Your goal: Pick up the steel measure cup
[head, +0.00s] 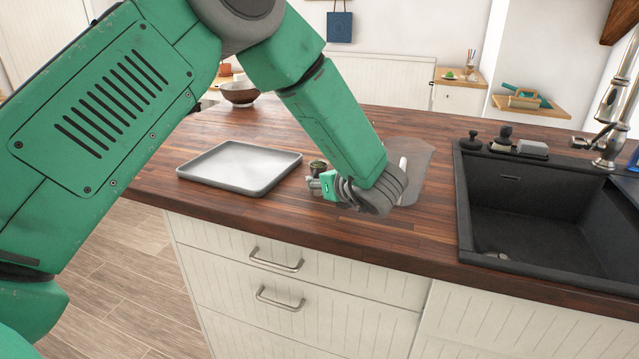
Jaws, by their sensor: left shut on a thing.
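The steel measure cup (318,165) is a small round metal vessel with a dark inside, at the middle of the wooden counter. Only its upper part shows clearly. My left gripper (317,184) comes down from the upper left and is shut on it. The gripper and wrist hide the cup's lower part, so I cannot tell whether it touches the counter. My right gripper is not in view.
A grey tray (240,168) lies left of the gripper. A clear sheet-like thing (418,160) lies right behind my wrist. A black sink (530,205) with a tap (608,145) is at the right. A brown bowl (239,94) stands at the back left. The front counter strip is clear.

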